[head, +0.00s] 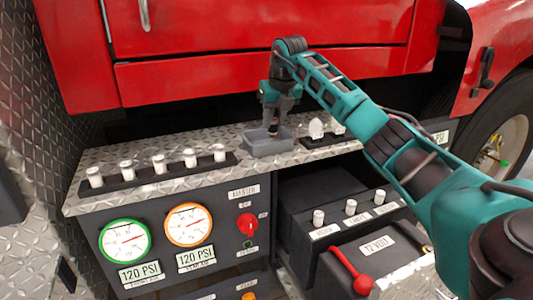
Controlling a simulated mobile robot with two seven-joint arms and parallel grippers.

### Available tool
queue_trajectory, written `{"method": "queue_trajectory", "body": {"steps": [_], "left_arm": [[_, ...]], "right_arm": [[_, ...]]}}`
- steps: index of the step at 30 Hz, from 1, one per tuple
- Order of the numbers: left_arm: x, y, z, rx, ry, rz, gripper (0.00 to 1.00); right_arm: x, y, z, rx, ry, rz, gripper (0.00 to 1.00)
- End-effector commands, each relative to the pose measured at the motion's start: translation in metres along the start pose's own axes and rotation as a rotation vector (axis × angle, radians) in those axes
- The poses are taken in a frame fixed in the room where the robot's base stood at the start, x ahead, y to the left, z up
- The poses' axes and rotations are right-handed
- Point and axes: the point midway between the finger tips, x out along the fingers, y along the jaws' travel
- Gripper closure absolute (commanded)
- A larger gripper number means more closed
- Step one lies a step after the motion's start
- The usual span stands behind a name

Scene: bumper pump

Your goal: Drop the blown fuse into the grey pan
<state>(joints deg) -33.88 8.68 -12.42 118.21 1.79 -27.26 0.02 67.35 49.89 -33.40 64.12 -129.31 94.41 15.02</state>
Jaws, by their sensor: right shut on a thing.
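My right gripper (273,124) comes in from the right and points down over the grey pan (268,148). It is shut on a small dark piece, which looks like the blown fuse (273,130). The fuse hangs upright between the fingertips, over the pan; its lower end is at or just above the pan's opening, and I cannot tell whether it touches. The pan sits on the diamond-plate ledge. My left gripper is out of view.
A black rack (158,178) of several white fuses stands left of the pan. Another rack (331,138) with white pieces stands close on the right. Below are gauges, a red knob (246,224) and a black box with three white-topped posts. The red truck body (250,75) rises behind.

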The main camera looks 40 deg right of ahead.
Motion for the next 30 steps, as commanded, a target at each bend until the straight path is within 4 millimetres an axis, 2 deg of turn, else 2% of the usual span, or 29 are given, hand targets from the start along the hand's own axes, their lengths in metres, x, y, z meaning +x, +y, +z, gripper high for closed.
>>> {"method": "queue_trajectory", "body": {"steps": [1, 10, 11, 19, 26, 30], "left_arm": [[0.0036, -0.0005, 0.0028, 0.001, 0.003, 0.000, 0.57], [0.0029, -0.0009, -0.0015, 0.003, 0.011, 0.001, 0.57], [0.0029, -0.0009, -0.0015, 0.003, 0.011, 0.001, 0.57], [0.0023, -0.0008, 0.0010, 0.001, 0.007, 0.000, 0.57], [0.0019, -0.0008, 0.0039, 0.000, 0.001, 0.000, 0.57], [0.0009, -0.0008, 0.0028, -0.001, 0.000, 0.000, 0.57]], "right_arm": [[0.0053, 0.0001, -0.0021, 0.000, -0.001, 0.001, 1.00], [0.0046, 0.0000, -0.0019, 0.000, 0.000, 0.001, 1.00], [0.0046, 0.0000, -0.0019, 0.000, -0.001, 0.001, 0.72], [0.0047, 0.0000, -0.0019, -0.001, 0.000, 0.001, 0.46], [0.0047, -0.0001, -0.0020, -0.001, 0.000, 0.001, 0.44], [-0.0030, -0.0004, -0.0012, -0.001, -0.002, 0.001, 0.44]]}}
